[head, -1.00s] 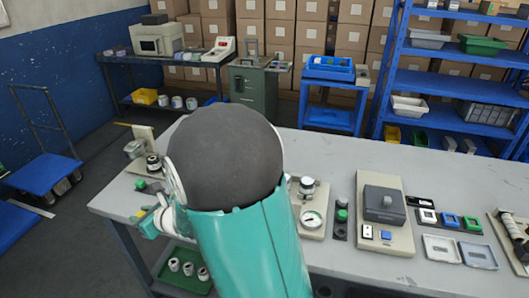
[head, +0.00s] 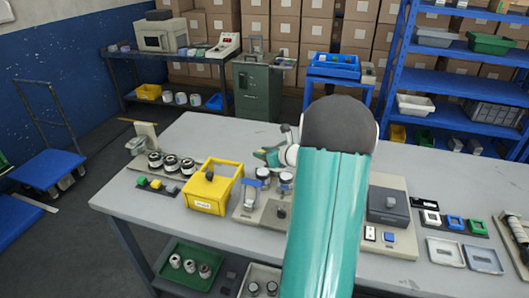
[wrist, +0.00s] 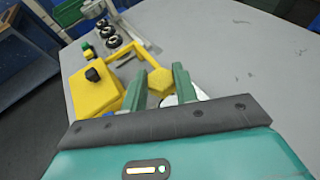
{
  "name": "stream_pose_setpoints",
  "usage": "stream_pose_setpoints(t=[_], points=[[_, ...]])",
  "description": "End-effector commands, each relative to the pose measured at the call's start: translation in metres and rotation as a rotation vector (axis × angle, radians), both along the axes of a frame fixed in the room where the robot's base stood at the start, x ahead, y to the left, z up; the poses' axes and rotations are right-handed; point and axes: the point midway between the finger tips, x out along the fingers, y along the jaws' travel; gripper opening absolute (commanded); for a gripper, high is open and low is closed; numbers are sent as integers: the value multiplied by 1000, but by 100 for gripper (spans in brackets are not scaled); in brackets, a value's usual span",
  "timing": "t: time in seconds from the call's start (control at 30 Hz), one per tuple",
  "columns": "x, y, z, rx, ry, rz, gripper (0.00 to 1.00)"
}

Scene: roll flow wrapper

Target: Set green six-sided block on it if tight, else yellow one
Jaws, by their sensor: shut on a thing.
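In the head view my gripper (head: 262,155) is over the table, just right of the yellow bin (head: 222,196). A small green block (head: 143,181) and a small yellow block (head: 156,184) lie in a row at the table's left; their exact shape is too small to tell. The green block also shows in the wrist view (wrist: 87,45). I cannot tell which thing is "it".
Several round dark-topped pieces (head: 171,164) stand behind the row of blocks. Two canisters (head: 263,174) stand near my gripper. A grey box device (head: 388,205) and small framed pieces (head: 454,222) are to the right. My arm hides the table's middle.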

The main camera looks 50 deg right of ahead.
Motion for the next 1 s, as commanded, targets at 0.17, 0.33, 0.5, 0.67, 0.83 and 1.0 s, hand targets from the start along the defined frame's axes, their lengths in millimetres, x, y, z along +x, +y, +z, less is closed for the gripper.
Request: stream_pose_setpoints(t=[0.17,0.33,0.5,0.67,0.83,1.0], points=[[-1,-4,-5,1,1,-1,8],[-1,-5,-19,2,2,-1,8],[-1,-4,-34,2,2,-2,8],[-1,-4,-49,2,1,-2,8],[0,-4,-61,2,1,-1,8],[0,-4,-66,0,0,-1,8]])
